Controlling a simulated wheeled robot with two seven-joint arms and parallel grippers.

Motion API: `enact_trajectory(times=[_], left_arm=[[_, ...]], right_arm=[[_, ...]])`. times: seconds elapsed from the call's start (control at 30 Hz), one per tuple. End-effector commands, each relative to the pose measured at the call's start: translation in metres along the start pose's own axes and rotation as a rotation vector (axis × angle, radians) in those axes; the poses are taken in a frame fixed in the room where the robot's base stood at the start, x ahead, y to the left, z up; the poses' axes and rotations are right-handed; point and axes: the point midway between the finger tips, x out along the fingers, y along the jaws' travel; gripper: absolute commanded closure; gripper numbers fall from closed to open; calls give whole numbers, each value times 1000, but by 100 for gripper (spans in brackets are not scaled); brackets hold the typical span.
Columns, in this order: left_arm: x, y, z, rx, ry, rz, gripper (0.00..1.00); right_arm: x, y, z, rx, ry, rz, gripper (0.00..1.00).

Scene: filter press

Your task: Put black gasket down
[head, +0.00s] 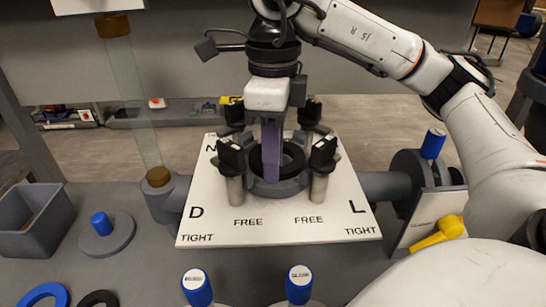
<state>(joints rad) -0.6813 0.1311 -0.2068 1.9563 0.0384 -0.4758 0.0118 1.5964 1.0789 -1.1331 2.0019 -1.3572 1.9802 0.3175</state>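A black gasket (294,157), a thick ring, is at the grey round seat (283,187) in the middle of the white plate (212,215). It lies among the upright posts with black clamps. My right gripper (270,178) reaches down from above, its purple fingers overlapping the left and middle of the ring. The fingers line up in this view, so whether they grip the ring is hidden. I cannot tell whether the gasket rests fully on the seat. A second black ring (98,298) shows partly at the bottom left edge. My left gripper is out of view.
Clamp posts (320,186) stand close around the seat. A glass tube (137,105) stands at left. A grey bin (32,220), a blue-knobbed disc (104,230) and a blue ring (43,296) are at left. Blue knobs (197,287) stand in front. A yellow handle (438,233) is at right.

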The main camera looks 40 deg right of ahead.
Motion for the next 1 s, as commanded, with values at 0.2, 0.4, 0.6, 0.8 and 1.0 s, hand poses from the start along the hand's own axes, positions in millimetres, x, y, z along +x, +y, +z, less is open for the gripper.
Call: enact_trajectory(times=[0.2,0.4,0.6,0.8,1.0], left_arm=[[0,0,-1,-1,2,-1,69],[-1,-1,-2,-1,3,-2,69],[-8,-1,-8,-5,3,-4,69],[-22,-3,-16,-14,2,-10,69],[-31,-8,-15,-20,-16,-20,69]], right_arm=[[0,0,0,0,0,0,64],[-1,0,0,0,0,0,64],[-24,0,1,0,-2,-1,64],[-72,0,1,0,-3,-4,64],[-107,0,1,-1,-1,-3,64]])
